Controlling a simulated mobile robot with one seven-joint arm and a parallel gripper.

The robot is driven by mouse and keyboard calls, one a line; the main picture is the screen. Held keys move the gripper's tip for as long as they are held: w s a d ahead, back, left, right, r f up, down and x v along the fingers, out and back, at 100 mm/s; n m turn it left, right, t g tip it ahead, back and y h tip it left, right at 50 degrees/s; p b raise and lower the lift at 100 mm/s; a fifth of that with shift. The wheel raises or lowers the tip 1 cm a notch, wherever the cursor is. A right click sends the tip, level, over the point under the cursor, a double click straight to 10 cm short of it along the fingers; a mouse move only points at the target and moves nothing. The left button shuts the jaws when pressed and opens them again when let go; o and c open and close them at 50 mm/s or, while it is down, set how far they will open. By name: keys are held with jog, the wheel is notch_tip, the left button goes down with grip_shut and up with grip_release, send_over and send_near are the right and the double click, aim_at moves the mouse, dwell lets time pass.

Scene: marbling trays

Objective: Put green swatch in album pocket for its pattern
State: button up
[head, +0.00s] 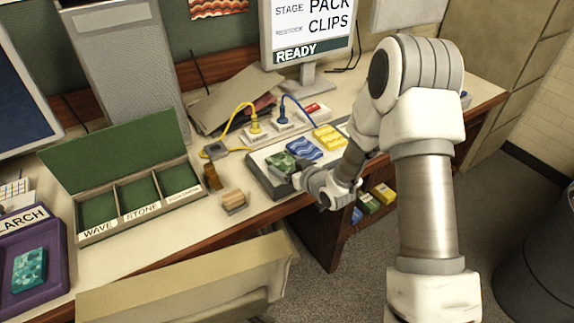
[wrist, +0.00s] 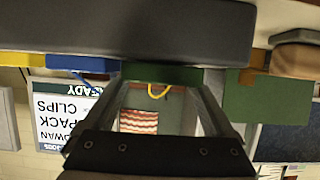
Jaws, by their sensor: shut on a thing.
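The green swatch (head: 281,163), mottled in light and dark green, is at the left end of a dark grey tray (head: 262,176). My gripper (head: 297,178) reaches it from the right and is shut on it. In the wrist view the swatch's green edge (wrist: 162,74) shows between the fingertips, close to the tray (wrist: 150,28). I cannot tell whether it still touches the tray. The album (head: 120,205) lies open at left with a raised green lid. It has three green pockets, labelled WAVE, STONE and a third label too small to read. The pockets look empty.
A blue wavy swatch (head: 304,148) and a yellow swatch (head: 329,137) sit right of the green one. A wooden block (head: 234,201) and a small brown bottle (head: 212,176) stand between tray and album. A purple tray (head: 60,257) is at far left. Cables lie behind.

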jog(key=shift+f, duration=0.2)
jog(key=o, duration=0.9)
jog(key=shift+o, duration=0.8)
jog(key=shift+r, duration=0.15)
